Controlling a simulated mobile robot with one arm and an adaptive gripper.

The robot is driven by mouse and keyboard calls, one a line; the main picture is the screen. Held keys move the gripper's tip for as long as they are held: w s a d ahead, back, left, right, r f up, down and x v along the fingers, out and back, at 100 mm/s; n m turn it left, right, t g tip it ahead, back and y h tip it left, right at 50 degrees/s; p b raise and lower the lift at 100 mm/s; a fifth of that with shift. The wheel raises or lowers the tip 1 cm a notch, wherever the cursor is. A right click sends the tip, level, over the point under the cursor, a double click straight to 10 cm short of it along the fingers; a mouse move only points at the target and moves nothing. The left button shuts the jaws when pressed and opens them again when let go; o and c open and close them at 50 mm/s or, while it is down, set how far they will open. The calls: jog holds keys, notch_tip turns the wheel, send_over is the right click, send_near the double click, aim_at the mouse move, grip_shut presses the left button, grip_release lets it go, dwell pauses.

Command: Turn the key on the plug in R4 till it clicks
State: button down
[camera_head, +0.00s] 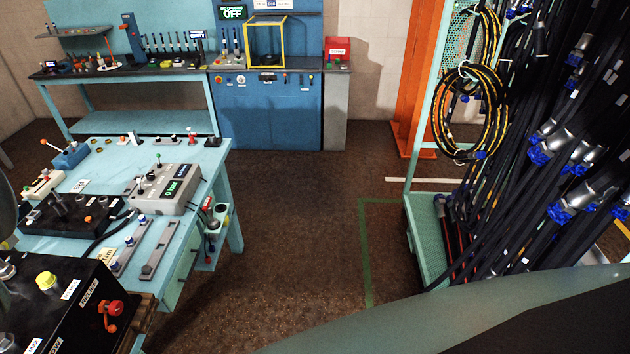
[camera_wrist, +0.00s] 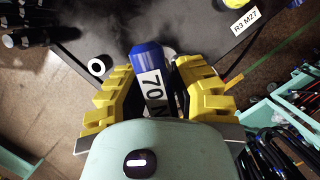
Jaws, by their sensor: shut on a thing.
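In the wrist view my gripper (camera_wrist: 158,88) has its two yellow stepped fingers closed on either side of a key (camera_wrist: 146,56) with a blue end and a white band reading "70 N", the rest of the text cut off. The key's end points toward a black surface (camera_wrist: 200,70) with a label reading "R3 M27" (camera_wrist: 250,15). A grey rounded shape lies partly behind the blue end; I cannot tell if it is the plug, or whether the key is seated on it. No R4 label is readable. My gripper does not show in the head view.
A white ring (camera_wrist: 97,67) lies left of the key, with black fittings (camera_wrist: 30,38) beyond. In the head view a black block (camera_head: 60,310) with a yellow cap (camera_head: 46,281) and red handle (camera_head: 110,312) stands lower left. A hose rack (camera_head: 425,240) stands right; floor between is clear.

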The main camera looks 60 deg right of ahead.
jog(key=shift+w+d+f+m+h+b, duration=0.1)
jog(key=shift+d+m+h+b, duration=0.1)
jog(key=shift+m+b, duration=0.55)
jog(key=shift+w+d+m+h+b, duration=0.1)
jog(key=shift+m+h+b, duration=0.1)
jog(key=shift+m+b, duration=0.55)
jog(key=shift+n, duration=0.3)
jog(key=shift+n, duration=0.5)
jog(key=c, duration=0.8)
grip_release()
jog(key=shift+s+a, duration=0.1)
